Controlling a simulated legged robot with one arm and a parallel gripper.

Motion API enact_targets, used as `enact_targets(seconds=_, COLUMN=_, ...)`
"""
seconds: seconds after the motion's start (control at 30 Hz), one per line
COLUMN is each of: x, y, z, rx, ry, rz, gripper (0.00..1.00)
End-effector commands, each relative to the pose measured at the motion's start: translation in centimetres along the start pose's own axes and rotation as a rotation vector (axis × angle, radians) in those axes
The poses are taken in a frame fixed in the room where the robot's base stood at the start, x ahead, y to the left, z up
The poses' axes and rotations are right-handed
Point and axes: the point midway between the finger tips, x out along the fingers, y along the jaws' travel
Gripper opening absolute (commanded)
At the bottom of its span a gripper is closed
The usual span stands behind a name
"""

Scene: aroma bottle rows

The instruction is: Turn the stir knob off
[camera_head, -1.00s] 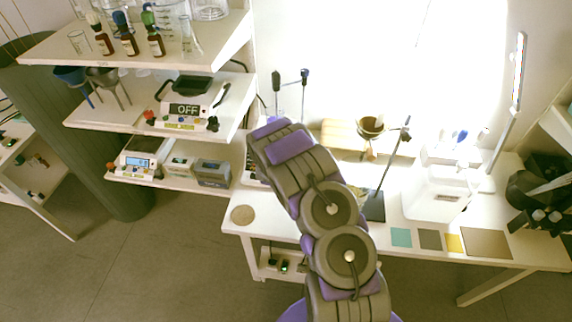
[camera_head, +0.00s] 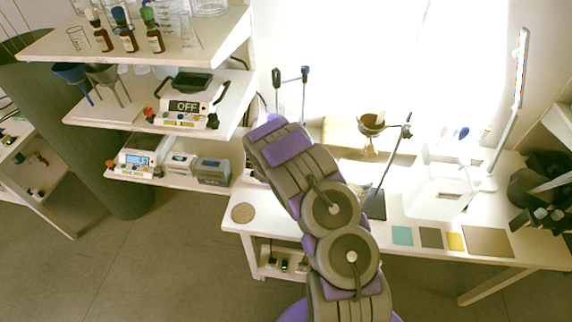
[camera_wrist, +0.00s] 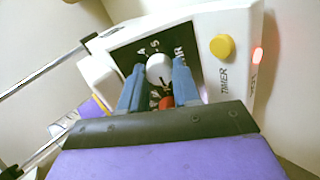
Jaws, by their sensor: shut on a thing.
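In the wrist view, my gripper (camera_wrist: 157,88) has its blue fingers shut on a round white knob (camera_wrist: 159,67) on a black panel. Letters show around the knob, partly covered by the fingers, including "IR" at the right, so the label is not fully readable. The panel sits on a white device (camera_wrist: 237,22) with a yellow button (camera_wrist: 222,47) labelled TIMER and a glowing red light (camera_wrist: 257,55). A small red part (camera_wrist: 166,102) shows between the fingers below the knob. In the head view my arm hides the gripper and the knob.
Metal rods (camera_wrist: 45,70) stand at the left in the wrist view. In the head view, shelves at the left hold bottles and a device reading OFF (camera_head: 185,106). Open floor lies in front.

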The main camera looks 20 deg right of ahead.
Motion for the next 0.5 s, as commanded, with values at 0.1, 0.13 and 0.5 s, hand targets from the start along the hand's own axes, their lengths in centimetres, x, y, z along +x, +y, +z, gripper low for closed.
enact_targets(seconds=0.1, x=0.06, y=-0.42, z=0.06, rx=-0.065, ry=-0.001, rz=-0.006, gripper=0.01)
enact_targets(seconds=0.13, x=0.06, y=-0.42, z=0.06, rx=-0.078, ry=-0.001, rz=-0.006, gripper=0.01)
enact_targets(seconds=0.5, x=0.01, y=-0.44, z=0.02, rx=-0.165, ry=0.0, rz=-0.006, gripper=0.01)
